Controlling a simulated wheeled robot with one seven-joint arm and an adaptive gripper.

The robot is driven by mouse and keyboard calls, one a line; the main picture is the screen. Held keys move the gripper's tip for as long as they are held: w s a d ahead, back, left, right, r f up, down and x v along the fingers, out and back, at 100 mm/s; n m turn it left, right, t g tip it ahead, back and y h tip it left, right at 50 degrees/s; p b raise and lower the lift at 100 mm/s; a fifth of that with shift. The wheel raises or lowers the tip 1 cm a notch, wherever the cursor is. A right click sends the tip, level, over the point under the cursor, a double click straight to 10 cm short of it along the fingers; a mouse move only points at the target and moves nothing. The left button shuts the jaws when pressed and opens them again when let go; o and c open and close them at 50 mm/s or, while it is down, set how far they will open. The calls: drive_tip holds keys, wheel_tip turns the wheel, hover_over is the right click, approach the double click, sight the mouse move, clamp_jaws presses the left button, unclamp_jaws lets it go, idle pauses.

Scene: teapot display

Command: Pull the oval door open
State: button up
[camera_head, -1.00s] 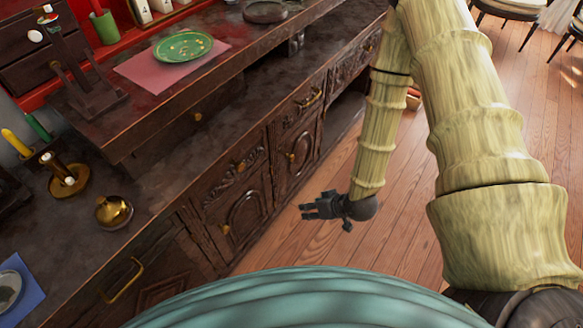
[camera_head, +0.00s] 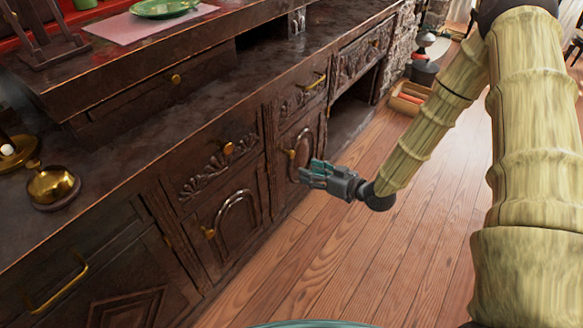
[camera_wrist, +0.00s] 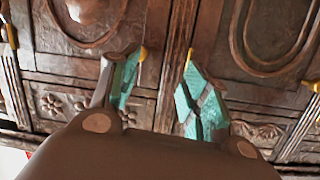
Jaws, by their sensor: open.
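Two dark carved cabinet doors carry oval mouldings: a left oval door (camera_head: 236,222) and a right oval door (camera_head: 304,143). The left one has a brass knob (camera_head: 208,233), the right one a brass knob (camera_head: 291,154). My gripper (camera_head: 308,170) is open and empty, its teal fingers pointing left in front of the right door and partly hiding it. In the wrist view, the oval doors fill the top left and top right. One yellow knob (camera_wrist: 143,53) shows by the left fingertip and another (camera_wrist: 189,54) by the right fingertip. Contact cannot be told.
Drawers with brass knobs and pulls (camera_head: 318,81) line the cabinet above the doors. A brass bell (camera_head: 53,185) stands on the counter (camera_head: 120,165). The wooden floor (camera_head: 330,262) beside the cabinet is clear, with a box (camera_head: 408,100) at the far end.

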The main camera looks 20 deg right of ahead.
sight(293, 155)
drive_tip(key=w+a+b, duration=0.1)
drive_tip(key=w+b, duration=0.2)
drive_tip(key=b, duration=0.1)
drive_tip(key=w+f+n+t+y+b, duration=0.1)
drive_tip(key=w+b, duration=0.3)
drive_tip(key=w+a+n+y+b, duration=0.1)
drive_tip(key=w+b, duration=0.2)
drive_tip(key=b, duration=0.1)
drive_tip(key=shift+w+a+f+t, duration=0.15)
drive_tip(key=shift+a+f+t, duration=0.2)
drive_tip(key=shift+t, duration=0.05)
drive_tip(key=shift+w+a+r, duration=0.15)
drive_tip(key=shift+w+a, duration=0.2)
drive_tip(key=shift+w, duration=0.15)
clamp_jaws()
